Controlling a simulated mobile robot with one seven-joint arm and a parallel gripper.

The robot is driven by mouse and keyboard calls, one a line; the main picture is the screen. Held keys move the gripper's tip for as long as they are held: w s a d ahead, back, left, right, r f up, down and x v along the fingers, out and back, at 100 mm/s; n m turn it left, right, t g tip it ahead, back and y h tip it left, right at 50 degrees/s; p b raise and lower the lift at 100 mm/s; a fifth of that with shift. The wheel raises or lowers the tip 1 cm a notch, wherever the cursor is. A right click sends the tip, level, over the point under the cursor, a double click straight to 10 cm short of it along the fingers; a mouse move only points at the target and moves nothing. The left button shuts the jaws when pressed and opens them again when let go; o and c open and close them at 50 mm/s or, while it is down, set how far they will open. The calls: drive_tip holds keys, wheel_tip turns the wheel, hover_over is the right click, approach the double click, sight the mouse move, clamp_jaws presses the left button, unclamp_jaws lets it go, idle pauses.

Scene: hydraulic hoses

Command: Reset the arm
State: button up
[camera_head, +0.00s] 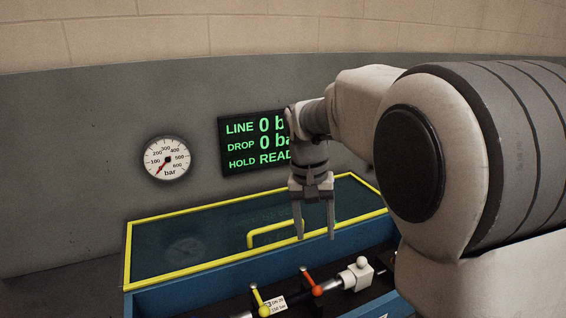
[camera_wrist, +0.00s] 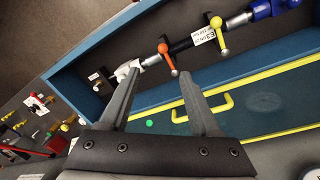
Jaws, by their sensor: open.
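My gripper (camera_head: 314,222) hangs from my arm with its two fingers pointing down and spread apart. It is open and empty, in front of the yellow-framed clear cover (camera_head: 190,250) in the head view. In the wrist view my gripper (camera_wrist: 155,95) shows both fingers apart with nothing between them. Below it in the head view, a hose line runs in the blue bench, with a yellow-handled valve (camera_head: 262,302), an orange-handled valve (camera_head: 314,284) and a white fitting (camera_head: 357,274). My upper arm hides the right side of the bench.
A round pressure gauge (camera_head: 167,158) on the grey wall points near 0. A dark display (camera_head: 250,146) with green text reads LINE 0 and DROP 0, partly hidden by my arm. A yellow handle (camera_head: 274,232) rises from the cover. Loose small parts (camera_wrist: 40,108) lie at the left in the wrist view.

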drive_tip(key=s+d+r+n+t, duration=0.1)
drive_tip(key=s+d+t, duration=0.1)
drive_tip(key=s, duration=0.9)
drive_tip(key=s+d+r+n+t+y, duration=0.1)
drive_tip(key=s+d+t, duration=0.2)
drive_tip(key=s, duration=0.7)
drive_tip(key=shift+s+d+r, duration=0.35)
drive_tip(key=shift+d, duration=0.05)
